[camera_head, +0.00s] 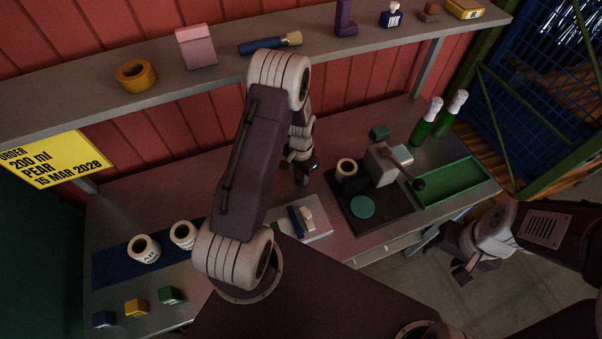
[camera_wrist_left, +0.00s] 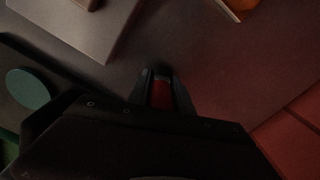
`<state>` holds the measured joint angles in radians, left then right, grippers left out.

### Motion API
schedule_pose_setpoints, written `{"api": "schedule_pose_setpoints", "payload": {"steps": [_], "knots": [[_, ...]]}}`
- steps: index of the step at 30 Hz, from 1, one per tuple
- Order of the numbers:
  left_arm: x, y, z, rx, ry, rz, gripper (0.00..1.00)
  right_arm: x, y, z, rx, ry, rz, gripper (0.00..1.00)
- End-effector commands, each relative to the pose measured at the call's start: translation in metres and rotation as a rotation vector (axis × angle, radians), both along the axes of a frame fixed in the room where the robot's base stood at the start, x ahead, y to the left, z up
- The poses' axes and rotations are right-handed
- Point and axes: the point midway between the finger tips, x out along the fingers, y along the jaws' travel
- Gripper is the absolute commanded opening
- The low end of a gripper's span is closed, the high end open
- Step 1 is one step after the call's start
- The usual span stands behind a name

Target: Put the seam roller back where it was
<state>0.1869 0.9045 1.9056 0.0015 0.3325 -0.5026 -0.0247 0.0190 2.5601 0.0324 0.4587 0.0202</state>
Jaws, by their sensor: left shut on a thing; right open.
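My left gripper (camera_head: 303,177) is over the workbench, between the grey tray and the dark mat, below the shelf. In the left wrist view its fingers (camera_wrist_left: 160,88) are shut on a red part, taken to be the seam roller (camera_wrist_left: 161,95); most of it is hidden. The grey tray (camera_head: 318,233) holds a dark blue tool (camera_head: 295,222) and a cream tool (camera_head: 307,215); its corner also shows in the left wrist view (camera_wrist_left: 95,42). My right gripper (camera_head: 475,268) is open and empty, off the bench's right front edge.
The dark mat (camera_head: 385,222) carries a green disc (camera_head: 362,207), a tan-topped roll (camera_head: 346,168) and a grey block device (camera_head: 381,165). A green tray (camera_head: 460,183) and two bottles (camera_head: 422,125) stand right. Labelled rolls (camera_head: 144,249) are left. The shelf (camera_head: 110,110) overhangs the back.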

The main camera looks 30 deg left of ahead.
Motion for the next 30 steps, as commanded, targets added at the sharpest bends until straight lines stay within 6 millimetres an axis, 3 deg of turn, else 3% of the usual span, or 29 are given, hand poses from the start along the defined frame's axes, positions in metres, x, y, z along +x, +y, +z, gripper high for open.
{"api": "schedule_pose_setpoints", "payload": {"steps": [11,12,13,14,23,26,30], "knots": [[0.0,0.0,-0.006,0.001,-0.001,0.0,0.0,0.0,0.0,-0.004,0.0,0.0,0.0,0.52],[0.0,0.0,-0.005,0.001,-0.001,0.0,0.38,0.0,0.0,-0.003,0.0,0.0,0.0,0.52],[0.0,0.0,-0.005,0.001,-0.001,0.0,0.46,0.0,0.0,-0.003,0.0,0.0,0.0,0.52],[0.0,0.0,-0.005,0.001,-0.001,0.0,0.49,0.0,0.0,-0.003,0.0,0.0,0.0,0.52],[0.001,0.0,-0.001,0.001,-0.001,0.0,0.49,0.0,0.0,0.0,0.0,0.0,0.0,0.52],[0.002,0.0,0.01,0.001,-0.007,0.001,0.49,0.0,0.0,-0.003,0.0,0.0,0.0,0.52],[0.002,0.0,0.04,0.002,-0.008,0.001,0.49,0.0,0.0,-0.009,0.0,0.0,0.0,0.52]]}}
